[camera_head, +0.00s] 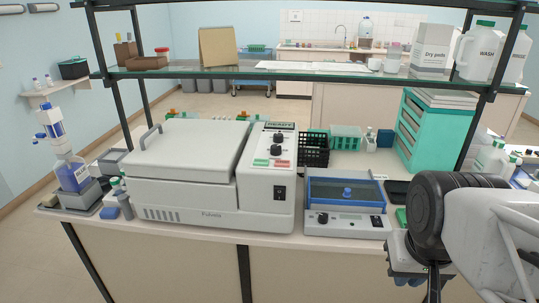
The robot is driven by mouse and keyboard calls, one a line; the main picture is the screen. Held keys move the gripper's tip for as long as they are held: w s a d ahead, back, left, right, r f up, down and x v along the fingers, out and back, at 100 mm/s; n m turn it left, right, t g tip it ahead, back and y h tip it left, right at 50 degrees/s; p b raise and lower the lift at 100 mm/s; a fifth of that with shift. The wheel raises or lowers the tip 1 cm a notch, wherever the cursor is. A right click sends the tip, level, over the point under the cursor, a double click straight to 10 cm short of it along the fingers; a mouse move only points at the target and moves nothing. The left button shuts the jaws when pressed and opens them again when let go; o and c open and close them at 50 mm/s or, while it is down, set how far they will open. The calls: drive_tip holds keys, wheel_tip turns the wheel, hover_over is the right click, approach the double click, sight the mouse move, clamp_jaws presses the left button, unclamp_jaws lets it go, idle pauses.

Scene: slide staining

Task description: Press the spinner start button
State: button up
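The spinner (185,150) is a large white machine with a shut lid, on the left half of the bench. Its control panel (266,200) stands on the machine's right side. A small display (280,126) tops the panel, with two black knobs below it. A green button (261,163) and a red button (282,164) sit side by side under the knobs. A black switch (280,192) is lower on the front. My gripper (408,278) is at the lower right, well apart from the panel. My arm partly hides it, and its opening is unclear.
A smaller blue-topped device (346,192) stands between the panel and my arm. A glass shelf (300,76) with bottles and boxes spans above the bench. A teal drawer cabinet (437,130) is at the right, a blue dispenser bottle (73,175) at the left.

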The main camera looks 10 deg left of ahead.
clamp_jaws()
drive_tip(key=shift+w+r, duration=0.1)
idle(1.2)
wheel_tip(320, 180, up, 12)
drive_tip(key=r+n+t+h, duration=0.1)
drive_tip(key=n+t+h, duration=0.2)
drive_tip(key=n+t, duration=0.3)
hover_over(259, 161)
drive_tip(key=shift+f, duration=0.25)
drive_tip(key=shift+f, duration=0.1)
drive_tip(key=shift+f, duration=4.3)
